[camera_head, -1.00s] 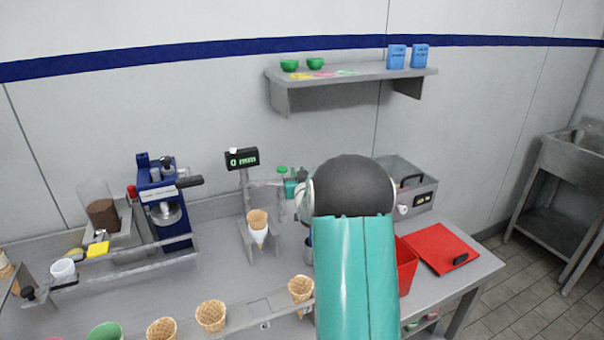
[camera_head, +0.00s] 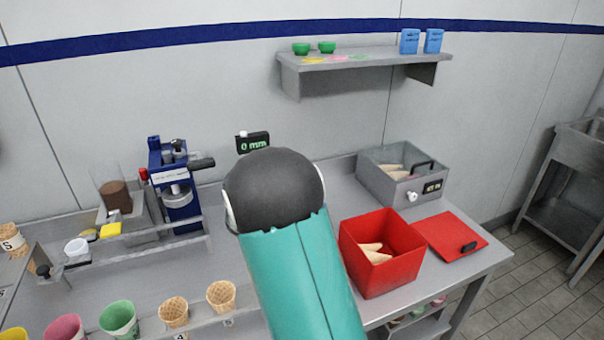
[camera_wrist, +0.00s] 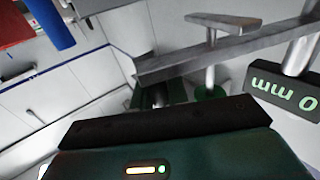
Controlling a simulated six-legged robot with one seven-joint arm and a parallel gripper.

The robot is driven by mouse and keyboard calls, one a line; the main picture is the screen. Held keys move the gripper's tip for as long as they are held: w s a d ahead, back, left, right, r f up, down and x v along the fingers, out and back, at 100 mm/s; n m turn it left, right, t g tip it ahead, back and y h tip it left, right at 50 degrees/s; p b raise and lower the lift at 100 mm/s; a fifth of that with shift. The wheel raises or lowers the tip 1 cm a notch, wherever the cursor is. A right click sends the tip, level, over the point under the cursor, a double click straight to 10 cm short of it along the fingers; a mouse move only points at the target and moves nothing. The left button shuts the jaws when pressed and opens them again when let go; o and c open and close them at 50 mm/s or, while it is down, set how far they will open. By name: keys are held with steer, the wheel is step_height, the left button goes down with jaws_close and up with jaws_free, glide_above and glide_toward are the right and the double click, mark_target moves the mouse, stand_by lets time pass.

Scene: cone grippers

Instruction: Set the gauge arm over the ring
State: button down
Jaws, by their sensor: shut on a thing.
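In the wrist view, the gauge arm (camera_wrist: 235,52) is a grey metal bar crossing from the right to the tips of my gripper (camera_wrist: 158,97). My gripper appears shut on its near end; the exact contact is partly hidden by the gripper body. The gauge display (camera_wrist: 285,92) reads 0 mm, upside down here. The display also shows in the head view (camera_head: 253,142), above my arm. The ring and my gripper are hidden behind my arm in the head view, and I cannot make out the ring in the wrist view.
An open red bin (camera_head: 362,275) holds wafer pieces, with a red lid (camera_head: 450,237) beside it. A grey box (camera_head: 380,180) stands behind. A blue press (camera_head: 177,200) is at left. Several cones, such as this one (camera_head: 221,296), stand along the front. A shelf (camera_head: 350,60) hangs above.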

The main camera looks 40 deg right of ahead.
steer(key=a+m+g+h, duration=0.1)
steer(key=a+m+g, duration=0.3)
steer(key=a+g, duration=0.2)
steer(key=shift+r, duration=0.15)
stand_by(0.3)
steer(key=c, duration=1.4)
jaws_free()
steer(key=shift+a, duration=0.15)
steer(key=shift+o, duration=0.2)
steer(key=a, duration=1.3)
steer(key=shift+w+a, duration=0.15)
steer(key=shift+a, duration=0.15)
